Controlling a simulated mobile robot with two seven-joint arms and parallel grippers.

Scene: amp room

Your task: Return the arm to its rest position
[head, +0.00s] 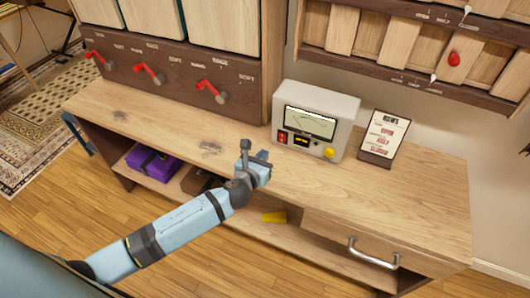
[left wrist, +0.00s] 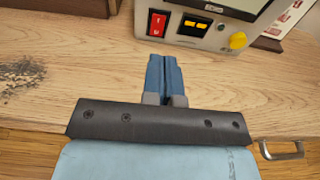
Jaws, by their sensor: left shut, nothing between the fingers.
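My left arm reaches in from the lower left in the head view. Its gripper (head: 258,158) is over the front part of the wooden bench top (head: 410,190), in front of a beige meter box (head: 316,122). In the left wrist view the two blue fingers (left wrist: 164,78) are together with nothing between them. They point toward the front of the meter box (left wrist: 205,22), which has a red switch and a yellow knob. My right gripper does not show in either view.
A sign card (head: 384,138) stands right of the meter box. A panel with several red levers (head: 150,76) rises at the back left. A purple box (head: 153,163) sits on the shelf below. A drawer handle (head: 372,256) sticks out at the front right.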

